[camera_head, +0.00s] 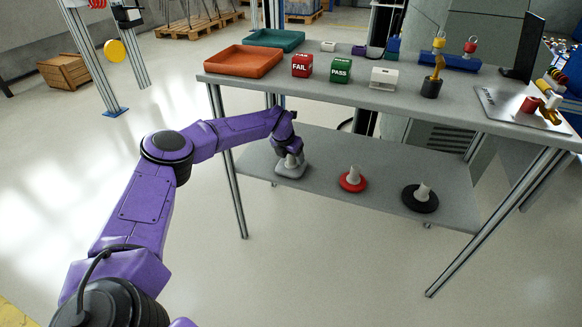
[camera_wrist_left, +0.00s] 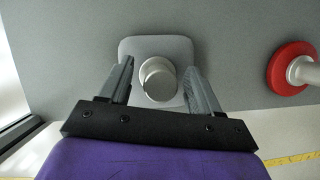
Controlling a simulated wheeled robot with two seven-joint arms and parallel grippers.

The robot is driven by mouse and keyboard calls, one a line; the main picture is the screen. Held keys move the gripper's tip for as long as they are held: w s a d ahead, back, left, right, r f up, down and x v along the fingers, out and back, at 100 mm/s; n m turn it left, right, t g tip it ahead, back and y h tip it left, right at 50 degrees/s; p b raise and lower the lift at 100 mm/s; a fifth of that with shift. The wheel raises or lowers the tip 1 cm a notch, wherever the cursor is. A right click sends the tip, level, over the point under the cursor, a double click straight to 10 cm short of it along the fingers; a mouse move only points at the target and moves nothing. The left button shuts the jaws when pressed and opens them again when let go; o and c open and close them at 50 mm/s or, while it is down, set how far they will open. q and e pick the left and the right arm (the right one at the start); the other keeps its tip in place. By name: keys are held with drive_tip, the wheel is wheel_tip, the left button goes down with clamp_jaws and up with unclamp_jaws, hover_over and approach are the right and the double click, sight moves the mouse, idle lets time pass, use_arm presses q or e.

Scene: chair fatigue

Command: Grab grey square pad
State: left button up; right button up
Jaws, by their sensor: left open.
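The grey square pad (camera_head: 291,170) lies on the lower shelf of the table, left of the two round pads. It has a rounded square base and an upright pale post. In the left wrist view the pad (camera_wrist_left: 184,49) is straight ahead, with its round post top (camera_wrist_left: 157,80) between my fingers. My left gripper (camera_wrist_left: 158,82) is open, one finger on each side of the post, with gaps visible. In the head view my left gripper (camera_head: 290,158) is just above the pad and partly hides it. My right gripper is not in view.
A red round pad (camera_head: 353,181) and a black round pad (camera_head: 420,198) stand further right on the lower shelf (camera_head: 385,200). The tabletop (camera_head: 350,97) above holds an orange tray (camera_head: 243,62), FAIL and PASS boxes and other items. Table legs stand nearby.

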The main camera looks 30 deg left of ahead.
use_arm(q)
clamp_jaws()
drive_tip(key=shift+r, duration=0.15)
